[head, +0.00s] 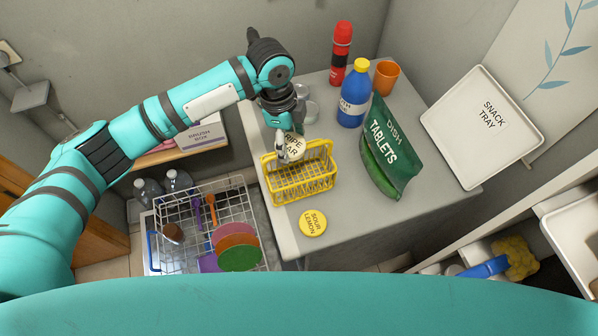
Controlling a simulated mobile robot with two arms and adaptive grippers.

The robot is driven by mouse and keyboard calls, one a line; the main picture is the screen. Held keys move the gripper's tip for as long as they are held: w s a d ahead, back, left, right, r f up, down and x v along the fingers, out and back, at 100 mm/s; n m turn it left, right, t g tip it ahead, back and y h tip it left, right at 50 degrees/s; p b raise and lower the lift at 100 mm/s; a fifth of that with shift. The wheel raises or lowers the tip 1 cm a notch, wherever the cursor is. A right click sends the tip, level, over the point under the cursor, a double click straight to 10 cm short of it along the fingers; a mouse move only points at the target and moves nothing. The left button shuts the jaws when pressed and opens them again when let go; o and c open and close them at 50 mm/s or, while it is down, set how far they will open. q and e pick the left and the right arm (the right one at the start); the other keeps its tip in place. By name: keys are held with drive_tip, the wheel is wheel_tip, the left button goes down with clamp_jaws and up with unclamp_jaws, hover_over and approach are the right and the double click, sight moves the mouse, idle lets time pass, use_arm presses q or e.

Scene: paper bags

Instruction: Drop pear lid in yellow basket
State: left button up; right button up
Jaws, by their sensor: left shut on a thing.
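The yellow basket (316,186) stands on the grey table near its left edge. The pear lid (295,147) is a pale round lid with partly hidden lettering that ends in "RIPE" and "AR". My left gripper (284,152) is shut on it and holds it upright over the back of the basket. The gripper covers part of the lid, and I cannot tell whether the lid touches the basket rim. My right gripper is not in view.
A yellow lid marked SOUR LEMON (312,223) lies in front of the basket. A green dish tablets bag (385,150), a blue bottle (354,98), a red flask (341,54) and an orange cup (386,77) stand to the right. A dish rack (172,205) is lower left.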

use_arm(q)
drive_tip(key=o, duration=0.9)
drive_tip(key=shift+r, duration=0.2)
wheel_tip(320, 180, up, 12)
drive_tip(key=a, duration=0.1)
drive_tip(key=shift+w+a+f, duration=0.2)
drive_tip(key=shift+f, duration=0.05)
